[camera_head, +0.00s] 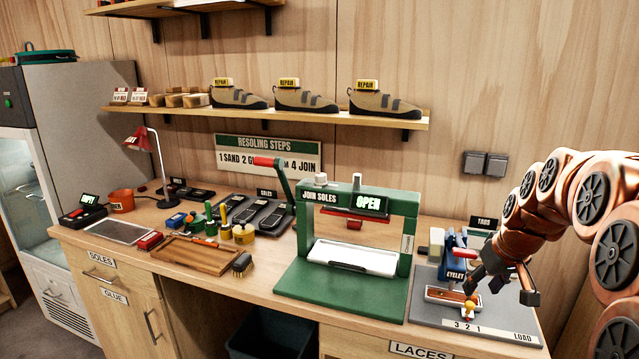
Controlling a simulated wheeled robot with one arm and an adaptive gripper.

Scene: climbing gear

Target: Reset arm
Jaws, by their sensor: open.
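My copper-coloured arm (546,205) reaches in from the right side of the head view. My gripper (503,291), dark and open, hangs over the right end of the workbench. It is above and partly in front of the grey board (432,305) marked "3 2 1" and "LOAD". A blue eyelet press (456,258) stands on this board behind the gripper and is partly hidden. I see nothing held between the fingers.
The green sole press (343,292), reading "OPEN", stands left of the gripper. A wooden tray (190,262), brush (242,264), glue bottles and dark soles (268,215) cover the bench's left and middle. A red lamp (138,140) stands behind. A shelf (300,116) holds several shoes.

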